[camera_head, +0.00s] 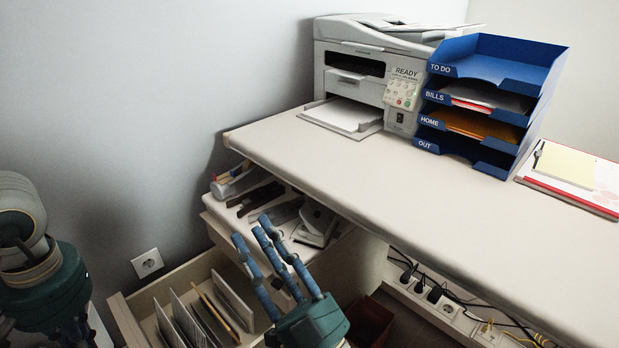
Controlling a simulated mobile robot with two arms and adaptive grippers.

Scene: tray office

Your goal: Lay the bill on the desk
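The blue letter tray stack (518,146) stands on the desk (440,222) with slots labelled TO DO, BILLS, HOME and OUT. White paper with a red edge (487,98) lies in the BILLS slot; I cannot tell whether it is one sheet or several. My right gripper (252,229) is low in front of the desk, over the open drawers and well away from the trays. Its blue fingers are spread and nothing shows between them. My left gripper (50,290) is at the lower left edge; its fingers are mostly out of frame.
A printer (350,75) with paper in its tray stands left of the stack. A notepad with a yellow sheet (568,165) lies to its right. An open drawer of files (150,292) and another of stationery (236,212) stick out below. The desk's front is clear.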

